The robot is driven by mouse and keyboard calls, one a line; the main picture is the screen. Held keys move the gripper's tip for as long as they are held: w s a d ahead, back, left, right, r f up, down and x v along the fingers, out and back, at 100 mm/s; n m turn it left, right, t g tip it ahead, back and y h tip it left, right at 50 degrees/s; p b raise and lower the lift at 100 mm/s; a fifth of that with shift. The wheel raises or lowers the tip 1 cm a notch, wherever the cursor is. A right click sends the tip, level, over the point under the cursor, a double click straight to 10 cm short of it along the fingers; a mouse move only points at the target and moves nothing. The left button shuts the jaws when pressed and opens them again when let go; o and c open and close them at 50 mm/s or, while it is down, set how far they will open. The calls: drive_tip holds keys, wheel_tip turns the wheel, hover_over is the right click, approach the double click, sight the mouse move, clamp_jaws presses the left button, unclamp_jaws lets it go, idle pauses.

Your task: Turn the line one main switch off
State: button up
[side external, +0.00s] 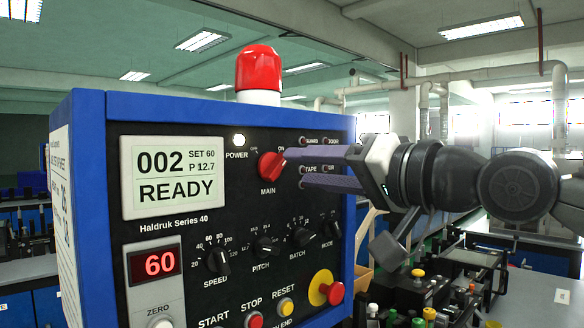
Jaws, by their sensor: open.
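The red MAIN switch (270,166) is a rotary knob on the black front panel of a blue-framed control box. OFF is marked at its upper left and ON at its upper right. Its grip appears to tilt toward ON, and the white POWER lamp (239,140) beside it looks lit. My gripper (296,168) reaches in from the right with two purple fingers apart, one above the other. The upper fingertip is close to the knob's right edge. I cannot tell whether it touches. The lower fingertip is a little right of and below the knob.
A display (174,177) reads 002 READY. Below the switch are several black dials, START, STOP and RESET buttons, and a red emergency button (335,293) on yellow. A red beacon (258,69) tops the box. Small indicators sit behind my fingers. Machinery stands at the lower right.

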sight(281, 167)
drive_tip(key=shift+x, duration=1.8)
drive_tip(key=shift+c, duration=0.2)
clamp_jaws()
